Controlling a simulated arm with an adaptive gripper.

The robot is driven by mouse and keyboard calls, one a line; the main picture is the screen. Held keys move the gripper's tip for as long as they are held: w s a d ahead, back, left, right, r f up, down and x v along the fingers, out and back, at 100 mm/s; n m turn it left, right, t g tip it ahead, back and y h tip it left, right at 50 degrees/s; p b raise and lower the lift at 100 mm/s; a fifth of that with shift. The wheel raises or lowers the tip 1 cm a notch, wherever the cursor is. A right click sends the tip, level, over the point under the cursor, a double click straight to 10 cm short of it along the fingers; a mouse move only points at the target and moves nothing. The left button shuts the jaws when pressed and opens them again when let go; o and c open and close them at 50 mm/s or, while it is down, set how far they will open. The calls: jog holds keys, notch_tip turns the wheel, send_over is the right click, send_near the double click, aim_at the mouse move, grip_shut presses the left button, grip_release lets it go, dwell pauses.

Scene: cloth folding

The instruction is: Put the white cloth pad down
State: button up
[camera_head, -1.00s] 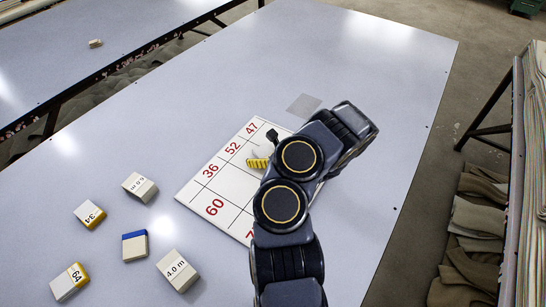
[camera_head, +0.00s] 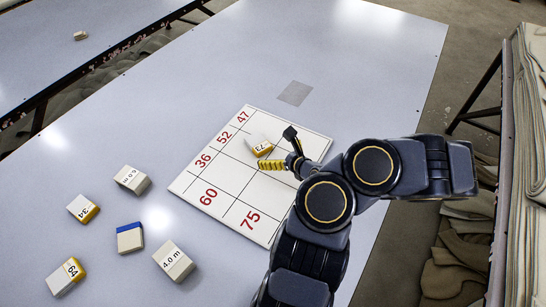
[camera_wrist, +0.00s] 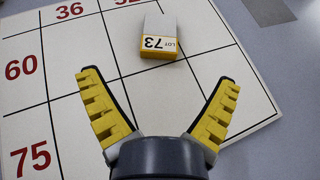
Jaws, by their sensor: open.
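The white cloth pad (camera_head: 259,147), with a yellow-edged label reading LOT 73, lies on the white numbered grid board (camera_head: 207,184). In the wrist view, my gripper (camera_wrist: 158,98) points toward the pad, with the pad beyond the fingertips and bare board between the fingers. The fingers appear clear of the pad.
Several other labelled blocks, such as the 6.0 m block (camera_head: 132,179) and the 4.0 m block (camera_head: 173,261), lie left of the board. A grey square (camera_head: 295,93) lies beyond it. The table (camera_head: 340,60) is clear toward the far end.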

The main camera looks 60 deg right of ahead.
jog(key=w+a+r+n+t+y, duration=0.3)
jog(key=w+a+r+n+y, duration=0.7)
jog(key=w+a+r+n, duration=0.7)
jog(key=s+a+r+n+g+y, duration=0.1)
jog(key=a+r+n+g+y, duration=0.2)
jog(key=a, duration=0.4)
jog(key=s+a+r+n+g+y, duration=0.1)
jog(key=a+r+n+y, duration=0.25)
jog(key=a, duration=0.25)
jog(key=s+a+n+g+h, duration=0.2)
jog(key=s+a+n+g, duration=0.8)
jog(key=s+a+n, duration=0.15)
jog(key=s+d+n+g+h, duration=0.2)
jog(key=s+d+n+h, duration=0.3)
jog(key=s, duration=0.8)
jog(key=d+h, duration=0.2)
jog(key=h, duration=0.2)
jog(key=shift+s+r+n, duration=0.2)
jog(key=shift+r+n, duration=0.05)
jog(key=shift+n, duration=0.05)
jog(key=shift+o, duration=0.2)
jog(key=shift+h, duration=0.25)
